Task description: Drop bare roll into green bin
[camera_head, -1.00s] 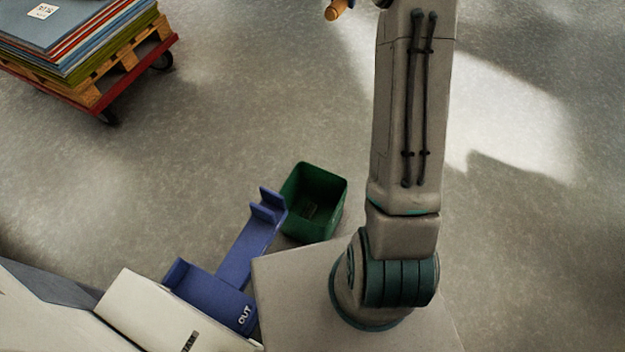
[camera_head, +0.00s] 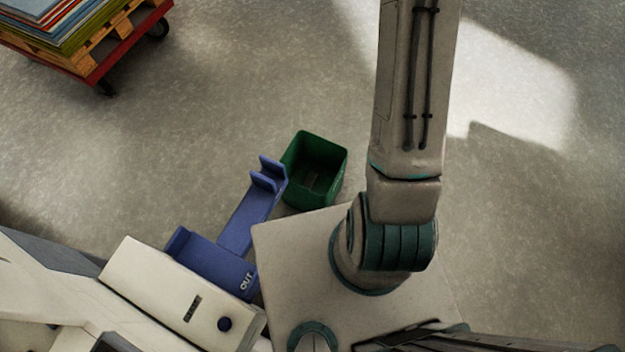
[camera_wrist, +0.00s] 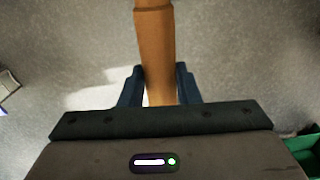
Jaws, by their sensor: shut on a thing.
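A brown, bare cardboard roll (camera_wrist: 155,45) shows in the wrist view, running up from between the fingers to the top edge. My gripper (camera_wrist: 158,86) is shut on it, with one dark blue finger on each side. The gripper and the roll are out of the head view. The green bin (camera_head: 316,168) stands open on the floor in the head view, left of my arm; I see no roll in it. A green edge (camera_wrist: 300,143) at the lower right of the wrist view looks like the same bin.
A blue stand (camera_head: 215,262) marked OUT lies left of and below the bin, beside a white machine (camera_head: 185,300). A red cart (camera_head: 98,72) with a wooden pallet and stacked sheets stands at the upper left. The floor between is clear.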

